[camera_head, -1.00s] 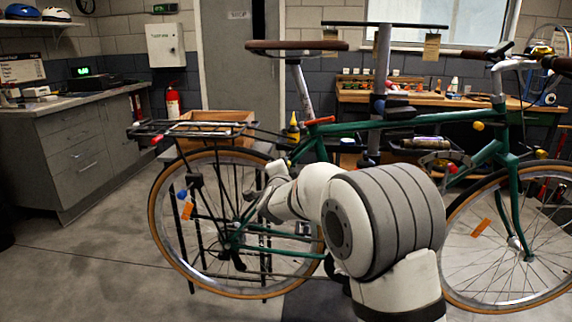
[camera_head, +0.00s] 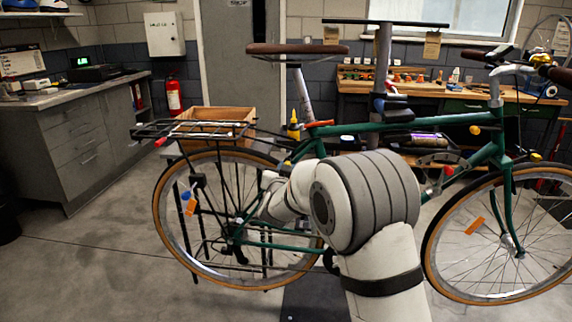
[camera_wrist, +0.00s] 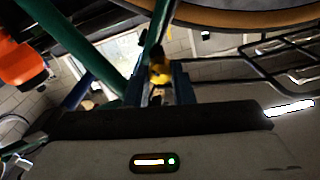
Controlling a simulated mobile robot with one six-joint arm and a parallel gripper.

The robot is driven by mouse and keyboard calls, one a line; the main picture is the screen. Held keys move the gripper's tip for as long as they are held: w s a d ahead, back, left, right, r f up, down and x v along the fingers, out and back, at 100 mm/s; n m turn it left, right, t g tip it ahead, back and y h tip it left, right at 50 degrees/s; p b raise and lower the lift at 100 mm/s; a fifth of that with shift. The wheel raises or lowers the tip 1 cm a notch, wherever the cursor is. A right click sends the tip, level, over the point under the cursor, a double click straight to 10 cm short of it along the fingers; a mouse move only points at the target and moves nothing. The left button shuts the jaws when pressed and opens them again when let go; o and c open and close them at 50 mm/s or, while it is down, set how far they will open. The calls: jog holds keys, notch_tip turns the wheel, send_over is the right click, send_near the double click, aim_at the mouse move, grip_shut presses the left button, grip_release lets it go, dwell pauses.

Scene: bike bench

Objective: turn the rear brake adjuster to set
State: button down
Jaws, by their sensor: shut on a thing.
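The green bicycle (camera_head: 350,128) stands side-on, with its rear wheel (camera_head: 158,205) on the left. In the wrist view, a small yellow knob-like part, likely the rear brake adjuster (camera_wrist: 160,72), sits between the fingers of my gripper (camera_wrist: 164,84). My gripper is shut on it. A dark piece shows just above the yellow part, beside a green frame tube (camera_wrist: 135,82). In the head view, my arm reaches to the rear part of the frame, and its own links hide the fingers and the part they hold. I cannot read any setting mark.
The rear rack (camera_head: 190,128) juts out over the rear wheel, with a wooden crate (camera_head: 240,114) behind it. The saddle (camera_head: 298,48) is above. A workbench (camera_head: 450,97) with tools stands behind the bicycle. The floor (camera_head: 90,255) at left is clear.

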jog(key=n+p, duration=0.3)
jog(key=n, duration=0.3)
jog(key=n+p, duration=0.3)
jog(key=n, duration=0.3)
jog(key=n+p, duration=0.3)
jog(key=n, duration=0.3)
jog(key=shift+a+f+n, duration=0.1)
jog(key=shift+f+n, duration=0.15)
jog(key=shift+n, duration=0.05)
dwell(0.4)
jog(key=c, duration=1.3)
grip_release()
jog(key=shift+r, duration=0.1)
jog(key=shift+o, duration=0.2)
jog(key=s, duration=0.7)
jog(key=shift+s+a, duration=0.15)
jog(key=shift+s, duration=0.25)
